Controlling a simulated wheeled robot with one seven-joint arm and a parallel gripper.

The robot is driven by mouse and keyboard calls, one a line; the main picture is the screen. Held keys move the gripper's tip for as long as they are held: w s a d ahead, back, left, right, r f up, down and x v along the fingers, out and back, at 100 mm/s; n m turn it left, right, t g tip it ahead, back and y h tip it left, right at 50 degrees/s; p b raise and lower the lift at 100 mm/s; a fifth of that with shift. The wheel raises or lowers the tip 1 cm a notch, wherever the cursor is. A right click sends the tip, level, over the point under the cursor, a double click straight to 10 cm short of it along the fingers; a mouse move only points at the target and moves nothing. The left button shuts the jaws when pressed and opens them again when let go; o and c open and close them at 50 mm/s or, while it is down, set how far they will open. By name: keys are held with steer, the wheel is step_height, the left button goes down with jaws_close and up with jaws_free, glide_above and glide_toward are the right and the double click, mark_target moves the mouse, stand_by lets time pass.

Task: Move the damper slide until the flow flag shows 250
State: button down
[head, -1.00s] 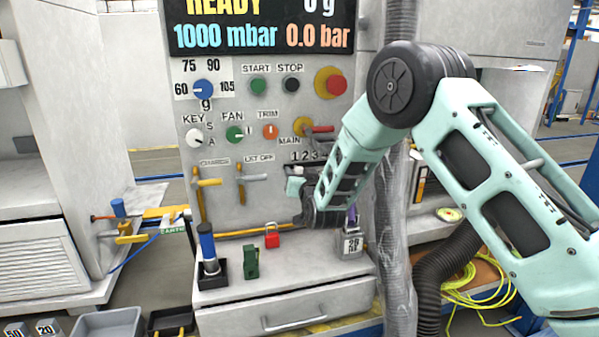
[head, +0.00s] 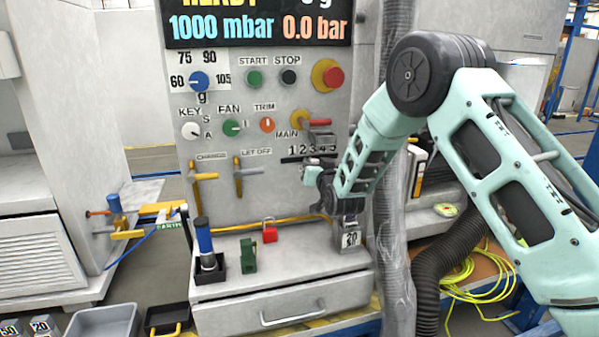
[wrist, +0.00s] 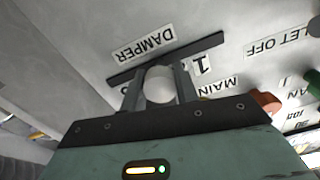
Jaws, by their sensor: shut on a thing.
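The damper slide is a pale round knob (wrist: 160,86) on a dark slot (wrist: 165,58) below the inverted DAMPER label in the wrist view. My gripper (wrist: 160,98) is shut on this knob, one finger on each side, near the digit 1. In the head view my gripper (head: 316,174) is at the panel just below the slot (head: 300,159) and the digits 1 to 5 (head: 312,148); the knob is hidden there. I cannot make out the flow flag in either view.
The panel (head: 225,205) carries several knobs, START and STOP buttons, a red MAIN handle (head: 319,122) and yellow levers (head: 203,177). A wrapped hose (head: 392,230) hangs close to my arm.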

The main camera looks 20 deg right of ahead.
steer(key=d, duration=0.4)
steer(key=shift+d+b, duration=0.15)
steer(key=shift+b, duration=0.25)
steer(key=c, duration=1.1)
jaws_free()
steer(key=shift+o, duration=0.2)
steer(key=s+b, duration=0.2)
steer(key=s, duration=1.5)
steer(key=shift+s, duration=0.25)
